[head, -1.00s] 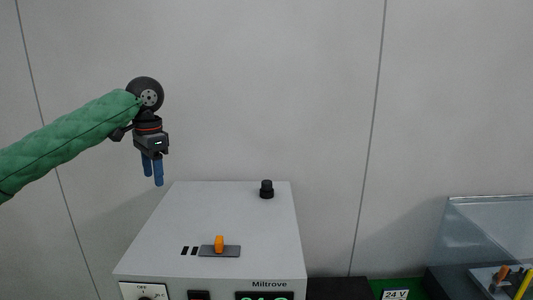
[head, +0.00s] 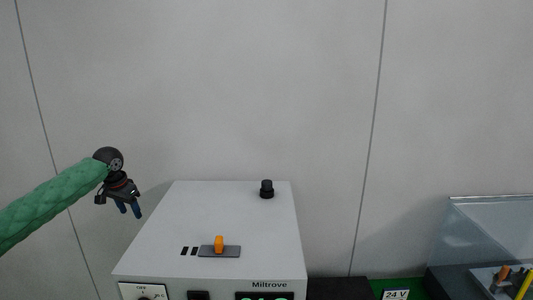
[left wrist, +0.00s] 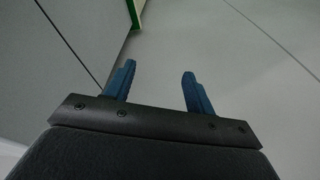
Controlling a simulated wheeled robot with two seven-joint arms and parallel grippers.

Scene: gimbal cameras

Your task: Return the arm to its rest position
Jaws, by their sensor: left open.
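My left arm, in a green quilted sleeve, comes in from the left in the head view. Its gripper (head: 129,209) has blue fingers pointing down and hangs left of the grey Miltrove box, apart from it. In the left wrist view the two blue fingers (left wrist: 158,88) stand wide apart with nothing between them, so the gripper is open and empty. My right gripper does not show.
The grey Miltrove box (head: 215,215) has an orange lever (head: 219,243) and a black knob (head: 266,189) on top. A clear-walled case (head: 490,225) stands at the right, near a 24 V label (head: 396,295). A plain panelled wall (head: 270,90) is behind.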

